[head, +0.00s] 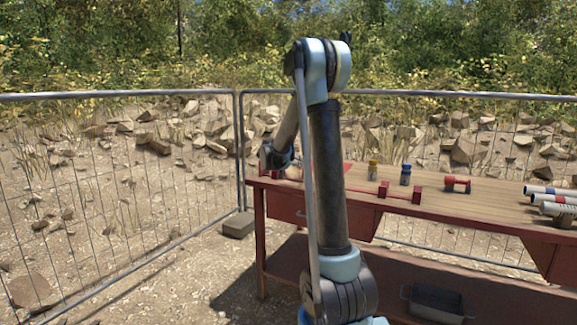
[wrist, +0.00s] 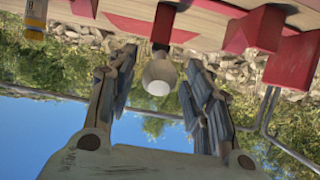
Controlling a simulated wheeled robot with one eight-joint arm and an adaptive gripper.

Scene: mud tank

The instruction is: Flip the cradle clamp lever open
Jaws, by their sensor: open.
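In the wrist view, a lever ends in a pale round knob (wrist: 160,73) on a dark red stem (wrist: 163,27), which I take for the clamp lever. My gripper (wrist: 162,62) is open, with one finger on each side of the knob and visible gaps. No grip on it shows. In the head view my gripper (head: 277,157) is low over the bench's left end, partly behind my arm. The lever cannot be made out there. Red blocks (wrist: 255,30) stand beside the lever in the wrist view; I cannot tell whether they belong to the cradle.
The wooden-topped red bench (head: 480,198) carries a yellow-capped bottle (head: 373,171), a blue-capped bottle (head: 406,175), a red spool-like piece (head: 457,184) and pale tubes (head: 552,200) at right. A grey tray (head: 437,303) is on the lower shelf. Wire fencing (head: 240,150) stands behind.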

